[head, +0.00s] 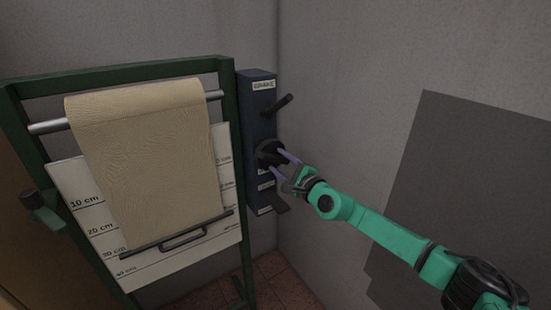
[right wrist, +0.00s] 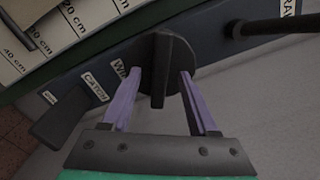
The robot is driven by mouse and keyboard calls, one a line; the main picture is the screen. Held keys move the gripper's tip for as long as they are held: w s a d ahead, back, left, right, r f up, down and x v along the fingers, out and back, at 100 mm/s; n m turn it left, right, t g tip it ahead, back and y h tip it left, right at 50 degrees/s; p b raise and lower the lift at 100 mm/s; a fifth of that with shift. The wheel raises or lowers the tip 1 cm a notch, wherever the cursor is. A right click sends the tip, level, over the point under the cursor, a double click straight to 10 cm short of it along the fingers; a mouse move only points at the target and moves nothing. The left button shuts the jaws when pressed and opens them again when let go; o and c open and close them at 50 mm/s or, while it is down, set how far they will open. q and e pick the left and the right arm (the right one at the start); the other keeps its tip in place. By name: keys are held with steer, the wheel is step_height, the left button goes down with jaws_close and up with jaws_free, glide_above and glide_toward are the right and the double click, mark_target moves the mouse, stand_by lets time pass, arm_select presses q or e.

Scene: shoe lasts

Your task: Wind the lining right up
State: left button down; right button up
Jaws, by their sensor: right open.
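The tan lining (head: 150,150) hangs from a metal roller (head: 50,127) in a green frame. Its dark bottom bar with a handle (head: 182,238) lies over the white scale board, near the lower marks. A blue box (head: 260,90) beside the frame carries a dark round winding knob (head: 268,150). My left gripper is out of view.
The brake lever (head: 283,105) sticks out above the knob, under a label reading BRAKE. A dark flat lever (right wrist: 62,118) sits below, near the CATCH label (right wrist: 95,87). Grey walls (head: 340,60) stand close behind and right.

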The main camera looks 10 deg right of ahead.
steer(key=shift+w+a+b, duration=0.2)
steer(key=shift+w+b, duration=0.3)
steer(key=shift+w, duration=0.15)
stand_by(0.4)
steer(key=shift+s+d, duration=0.1)
steer(key=shift+s, duration=0.15)
jaws_close()
stand_by(1.5)
